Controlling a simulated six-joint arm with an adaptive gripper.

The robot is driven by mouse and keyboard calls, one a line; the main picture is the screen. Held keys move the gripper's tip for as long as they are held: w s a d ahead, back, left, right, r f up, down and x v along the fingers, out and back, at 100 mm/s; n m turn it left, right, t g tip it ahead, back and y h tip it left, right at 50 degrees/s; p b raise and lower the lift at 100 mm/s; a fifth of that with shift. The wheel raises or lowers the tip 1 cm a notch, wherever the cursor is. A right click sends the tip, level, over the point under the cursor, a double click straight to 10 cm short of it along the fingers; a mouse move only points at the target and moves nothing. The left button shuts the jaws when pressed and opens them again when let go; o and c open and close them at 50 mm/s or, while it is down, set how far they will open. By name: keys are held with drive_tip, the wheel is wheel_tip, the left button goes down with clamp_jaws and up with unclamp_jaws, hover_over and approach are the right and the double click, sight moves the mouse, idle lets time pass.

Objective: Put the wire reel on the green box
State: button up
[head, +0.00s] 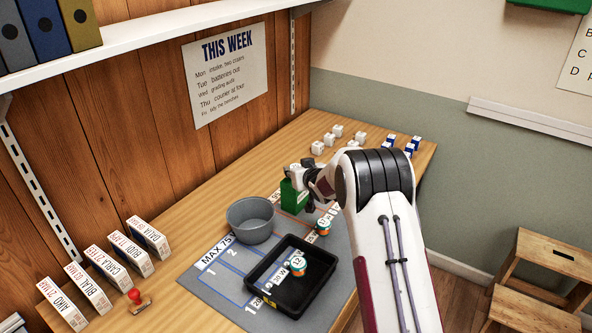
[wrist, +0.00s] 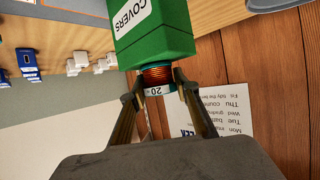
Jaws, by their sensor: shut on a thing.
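The green box (head: 293,196) stands on the table beyond the grey bowl. In the wrist view the green box (wrist: 155,35), labelled COVERS, fills the top middle. The wire reel (wrist: 157,77), with copper-coloured wire and a white band marked 20, sits between my fingertips. My gripper (wrist: 159,94) is shut on it. The reel's far end meets the box's near face in the picture; I cannot tell whether they touch. In the head view my gripper (head: 307,180) is at the top of the box, and the reel is not clearly visible there.
A grey bowl (head: 251,219) and a black tray (head: 262,303) with a reel marked 12 (head: 298,262) are nearby. Another reel (head: 324,225) stands on the mat (head: 205,284). Small white blocks (head: 337,131) and blue-and-white blocks (head: 412,148) stand further back.

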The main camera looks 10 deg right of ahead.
drive_tip(key=shift+f, duration=0.1)
drive_tip(key=o, duration=1)
drive_tip(key=shift+o, duration=0.2)
drive_tip(key=shift+r, duration=0.2)
drive_tip(key=shift+s+r, duration=0.25)
drive_tip(key=shift+s, duration=0.3)
drive_tip(key=v, duration=1)
drive_tip(key=shift+s, duration=0.35)
drive_tip(key=shift+d+r, duration=0.1)
drive_tip(key=shift+r, duration=0.05)
